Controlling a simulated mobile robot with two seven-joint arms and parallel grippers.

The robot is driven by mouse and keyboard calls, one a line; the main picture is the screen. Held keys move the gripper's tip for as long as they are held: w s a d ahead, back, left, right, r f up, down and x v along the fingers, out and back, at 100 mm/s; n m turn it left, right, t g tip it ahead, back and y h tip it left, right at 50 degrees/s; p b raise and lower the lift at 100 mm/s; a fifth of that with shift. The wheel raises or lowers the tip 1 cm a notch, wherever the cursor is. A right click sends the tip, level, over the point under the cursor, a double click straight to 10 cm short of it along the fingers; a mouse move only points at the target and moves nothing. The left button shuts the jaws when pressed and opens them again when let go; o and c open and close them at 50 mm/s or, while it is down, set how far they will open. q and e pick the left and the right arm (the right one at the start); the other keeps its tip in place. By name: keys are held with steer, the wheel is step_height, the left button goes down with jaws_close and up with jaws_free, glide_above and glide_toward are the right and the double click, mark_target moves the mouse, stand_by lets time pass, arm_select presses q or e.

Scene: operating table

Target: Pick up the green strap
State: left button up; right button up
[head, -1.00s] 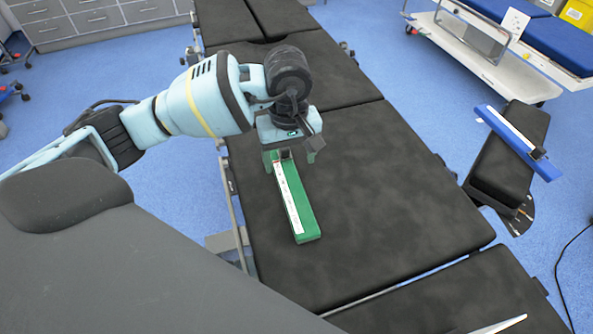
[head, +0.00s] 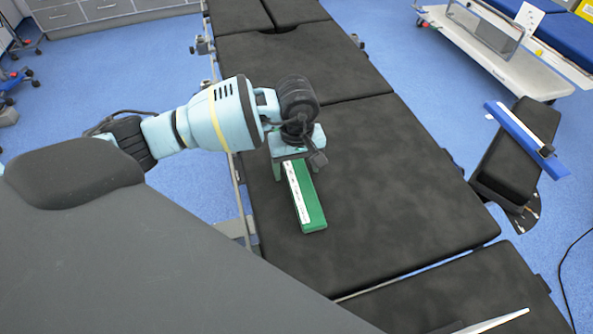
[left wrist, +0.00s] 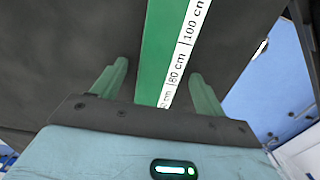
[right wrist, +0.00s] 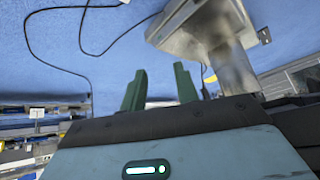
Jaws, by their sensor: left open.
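The green strap (head: 313,208) is a long green bar with a white centimetre scale along one side. It lies on the black operating table, its far end hidden under my left gripper (head: 298,170). In the left wrist view the strap (left wrist: 158,40) runs between the two green fingers of my left gripper (left wrist: 160,86), with a gap on each side. That gripper is open and holds nothing. My right gripper (right wrist: 160,84) shows only in its own wrist view, its fingers apart with nothing between them.
The black table (head: 400,190) is clear to the right of the strap. A blue strap (head: 527,140) lies across a black side board (head: 510,170) at the right. A white trolley (head: 490,50) stands at the back right. A cable (head: 563,260) lies on the blue floor.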

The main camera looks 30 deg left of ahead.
mark_target(297, 169)
arm_select(q)
steer(key=shift+c, duration=0.4)
steer(key=c, duration=1.1)
steer(key=shift+o, duration=0.2)
steer(key=shift+r, duration=0.1)
steer(key=shift+r, duration=0.5)
step_height(297, 169, up, 2)
steer(key=shift+w+r, duration=0.1)
steer(key=shift+r, duration=0.15)
steer(key=s+r+b, duration=0.1)
steer(key=s, duration=1.5)
steer(key=shift+a+r+b, duration=0.15)
steer(key=shift+a+b, duration=0.15)
steer(key=shift+a, duration=0.05)
steer(key=shift+s, duration=0.1)
